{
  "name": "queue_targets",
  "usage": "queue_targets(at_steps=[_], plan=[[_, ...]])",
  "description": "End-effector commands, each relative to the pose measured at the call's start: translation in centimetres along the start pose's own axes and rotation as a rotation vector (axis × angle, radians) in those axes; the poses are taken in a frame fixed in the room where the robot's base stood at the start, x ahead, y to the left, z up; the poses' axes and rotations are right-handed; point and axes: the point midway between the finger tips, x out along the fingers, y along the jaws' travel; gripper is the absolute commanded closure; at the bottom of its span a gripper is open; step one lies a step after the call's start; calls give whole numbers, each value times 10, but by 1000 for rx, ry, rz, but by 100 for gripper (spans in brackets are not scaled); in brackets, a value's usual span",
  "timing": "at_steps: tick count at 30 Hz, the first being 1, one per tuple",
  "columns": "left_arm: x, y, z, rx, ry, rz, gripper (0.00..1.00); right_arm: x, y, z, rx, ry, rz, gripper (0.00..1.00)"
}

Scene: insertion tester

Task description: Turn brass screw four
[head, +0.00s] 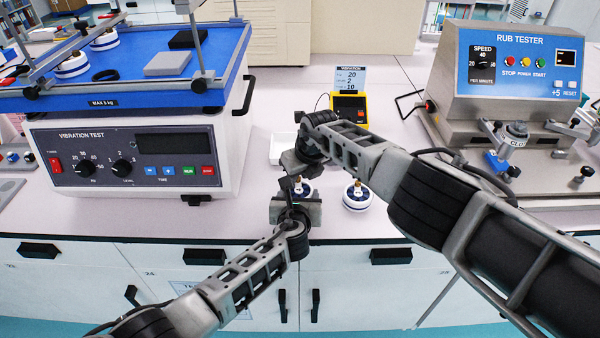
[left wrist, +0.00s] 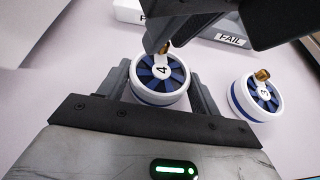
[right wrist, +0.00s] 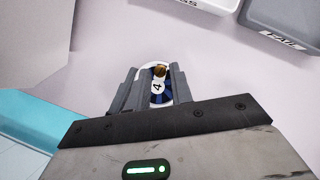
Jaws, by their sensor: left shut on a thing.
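A white and blue round part marked 4 (left wrist: 158,84) stands upright at the bench front, its brass screw (left wrist: 165,47) on top. My left gripper (head: 296,203) is shut on this part, one finger on each side. My right gripper (head: 298,178) is above it, pointing down, with its fingertips around the brass screw. In the right wrist view the screw (right wrist: 160,71) shows between the fingers, with a gap beside it. A similar part marked 3 (left wrist: 257,97), also with a brass screw, stands to the right, apart from both grippers.
The vibration tester (head: 130,160) stands at left and the rub tester (head: 515,75) at right. A yellow device (head: 350,109) is behind my grippers. The FAIL tray (right wrist: 285,25) and a white tray (head: 280,150) lie beyond the parts. The bench right of part 3 looks clear.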

Motion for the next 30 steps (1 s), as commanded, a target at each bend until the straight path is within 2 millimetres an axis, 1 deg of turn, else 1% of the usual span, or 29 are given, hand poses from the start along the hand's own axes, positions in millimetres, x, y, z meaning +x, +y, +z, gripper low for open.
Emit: queue_targets(at_steps=[1, 2, 8, 11, 22, 30], plan=[[0, 0, 0, -1, 1, 0, 61, 0, 0, 0, 0, 0, 0, 92], [0, 0, 0, -1, 1, 0, 61, 0, 0, 0, 0, 0, 0, 100], [0, 0, 0, 0, 1, 0, 61, 0, 0, 0, 8, 0, -4, 100], [0, 0, 0, 0, 1, 0, 61, 0, 0, 0, 48, 1, -22, 100], [0, 0, 0, 0, 1, 0, 61, 0, 4, 1, 350, 0, -148, 100], [0, 0, 0, -1, 1, 0, 61, 0, 4, 2, 381, -2, -159, 100]])
